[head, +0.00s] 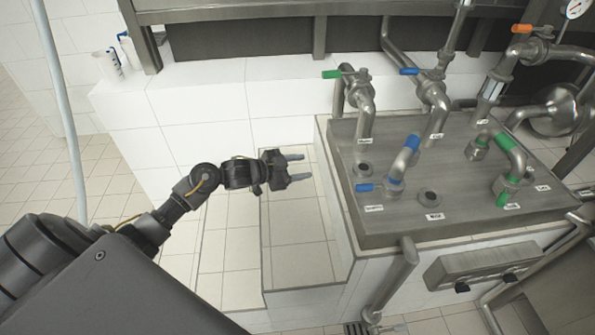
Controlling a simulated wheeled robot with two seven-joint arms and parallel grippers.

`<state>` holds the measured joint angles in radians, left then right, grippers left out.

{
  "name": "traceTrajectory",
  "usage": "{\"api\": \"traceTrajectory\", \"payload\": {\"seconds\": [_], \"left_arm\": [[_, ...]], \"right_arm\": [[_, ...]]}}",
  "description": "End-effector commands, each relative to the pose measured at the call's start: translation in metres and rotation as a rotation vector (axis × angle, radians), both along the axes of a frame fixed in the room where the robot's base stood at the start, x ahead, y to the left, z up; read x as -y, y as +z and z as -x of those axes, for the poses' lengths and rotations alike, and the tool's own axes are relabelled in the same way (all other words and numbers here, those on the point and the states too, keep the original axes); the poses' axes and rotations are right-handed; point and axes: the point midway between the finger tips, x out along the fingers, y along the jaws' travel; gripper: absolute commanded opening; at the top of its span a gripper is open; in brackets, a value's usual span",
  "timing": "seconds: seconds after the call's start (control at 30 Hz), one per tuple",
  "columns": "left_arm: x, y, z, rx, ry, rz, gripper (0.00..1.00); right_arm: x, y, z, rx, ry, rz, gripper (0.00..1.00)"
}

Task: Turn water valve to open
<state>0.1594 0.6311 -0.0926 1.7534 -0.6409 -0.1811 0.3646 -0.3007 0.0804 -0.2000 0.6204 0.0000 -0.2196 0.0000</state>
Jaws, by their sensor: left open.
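The steel valve panel (455,225) sits on a tiled block at the right. Which valve is the water valve I cannot tell, as the labels are too small to read.
A tiled step (297,240) lies under my left gripper. A control box (485,267) is on the block's front. White jugs (108,65) stand on the back ledge. A gauge (576,8) is at top right.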

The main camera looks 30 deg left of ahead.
Motion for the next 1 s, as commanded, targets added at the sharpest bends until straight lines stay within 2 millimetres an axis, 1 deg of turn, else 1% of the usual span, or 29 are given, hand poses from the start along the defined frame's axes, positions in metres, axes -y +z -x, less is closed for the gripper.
{"api": "traceTrajectory", "payload": {"seconds": [0.13,0.43,0.57,0.67,0.77,0.8,0.87,0.9,0.97,1.0], "left_arm": [[0.003,-0.006,0.004,-0.01,0.016,-0.007,0.46],[0.003,-0.007,0.005,-0.011,0.02,-0.011,0.46],[0.006,-0.012,0.009,-0.02,0.033,-0.015,0.29],[0.017,-0.03,0.026,-0.057,0.087,-0.037,0.16],[0.031,-0.055,0.056,-0.129,0.18,-0.069,0.03],[0.034,-0.064,0.07,-0.165,0.221,-0.083,0.0],[0.039,-0.075,0.092,-0.222,0.28,-0.099,0.0],[0.041,-0.082,0.106,-0.262,0.315,-0.108,0.0],[0.043,-0.091,0.127,-0.323,0.363,-0.119,0.0],[0.044,-0.096,0.141,-0.364,0.391,-0.125,0.0]], "right_arm": [[0.0,0.0,0.0,-0.001,0.0,0.0,0.0],[0.0,0.0,0.0,-0.001,0.0,0.0,0.0],[0.0,0.0,0.0,-0.001,0.0,0.0,0.0],[0.0,0.0,0.0,-0.001,0.0,0.0,0.0],[0.0,0.0,0.0,-0.002,0.0,0.0,0.0],[0.0,0.0,0.0,-0.002,0.0,0.001,0.0],[0.0,0.0,0.0,-0.002,0.0,0.001,0.0],[0.0,0.0,-0.001,-0.001,0.0,0.001,0.0],[0.001,0.0,-0.001,-0.001,0.0,0.002,0.0],[0.001,0.0,-0.001,-0.001,0.0,0.002,0.0]]}}
